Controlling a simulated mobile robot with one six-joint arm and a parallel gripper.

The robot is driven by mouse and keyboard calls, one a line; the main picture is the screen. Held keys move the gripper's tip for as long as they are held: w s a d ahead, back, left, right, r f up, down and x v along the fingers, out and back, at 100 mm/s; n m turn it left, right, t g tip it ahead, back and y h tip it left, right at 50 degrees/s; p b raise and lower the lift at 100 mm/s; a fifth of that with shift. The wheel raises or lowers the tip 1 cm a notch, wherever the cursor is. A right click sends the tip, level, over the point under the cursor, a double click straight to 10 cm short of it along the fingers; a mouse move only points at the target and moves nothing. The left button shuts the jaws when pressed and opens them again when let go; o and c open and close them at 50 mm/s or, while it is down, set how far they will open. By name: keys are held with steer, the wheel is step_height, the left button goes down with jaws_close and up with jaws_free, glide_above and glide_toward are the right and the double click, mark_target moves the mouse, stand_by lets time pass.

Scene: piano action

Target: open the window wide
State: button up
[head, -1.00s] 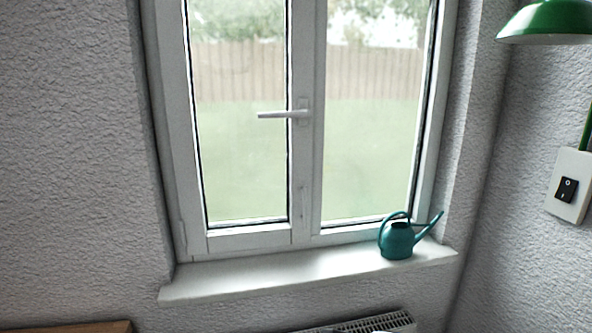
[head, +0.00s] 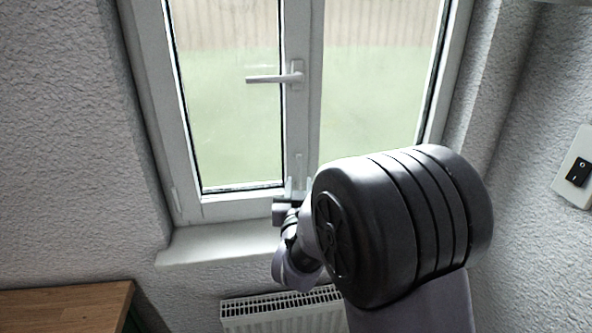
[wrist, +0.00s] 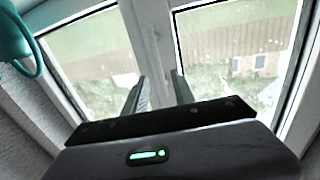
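The white window (head: 240,208) is closed, its left sash flush in the frame. Its white handle (head: 268,79) lies level on the middle upright, its lever pointing left. My gripper (head: 298,186) is in front of the lower part of that upright, well below the handle and apart from it. In the wrist view, my gripper's two fingers (wrist: 158,92) stand apart with nothing between them, and the window's upright (wrist: 150,38) shows beyond. The handle does not show in the wrist view.
A teal watering can (wrist: 14,40) is at the wrist view's left edge; my arm hides it in the head view. The white sill (head: 205,245) is bare at its left. A radiator (head: 250,308) is below, a wooden top (head: 60,308) at lower left, a switch (head: 577,171) at right.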

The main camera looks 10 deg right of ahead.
mark_target(299, 174)
steer(key=w, duration=0.3)
steer(key=w+d, duration=0.1)
steer(key=w, duration=0.2)
steer(key=shift+d, duration=0.15)
jaws_close()
stand_by(1.2)
